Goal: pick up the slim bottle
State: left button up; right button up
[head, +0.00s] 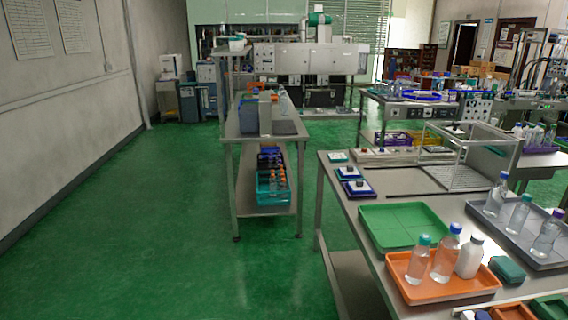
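Several bottles stand on the table at the right, and I cannot tell for sure which is the slim bottle. The orange tray (398,290) holds a clear teal-capped bottle (418,262), a clear blue-capped bottle (446,257) and a white bottle (469,258), all upright. The grey tray (480,212) behind holds a blue-capped bottle (496,196), a teal-capped bottle (518,216) and a purple-capped bottle (546,236). Neither of my grippers is in view.
An empty green tray (402,226) lies left of the bottles on the steel table (350,207). A dark green case (507,269) sits right of the orange tray. A narrow bench (240,130) stands further back. The green floor (150,240) at left is clear.

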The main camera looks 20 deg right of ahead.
aim_at(420, 256)
jog(key=i+z, duration=0.1)
jog(key=z, duration=0.35)
jog(key=i+j+z, duration=0.1)
jog(key=z, duration=0.35)
jog(key=j+z, duration=0.2)
jog(key=z, duration=0.25)
jog(key=i+j+z, duration=0.1)
jog(key=z, duration=0.3)
jog(key=i+j+z, duration=0.1)
jog(key=j+z, duration=0.15)
jog(key=z, duration=0.15)
jog(key=i+j+z, duration=0.1)
jog(key=z, duration=0.3)
jog(key=k+j, duration=0.05)
jog(key=j, duration=0.05)
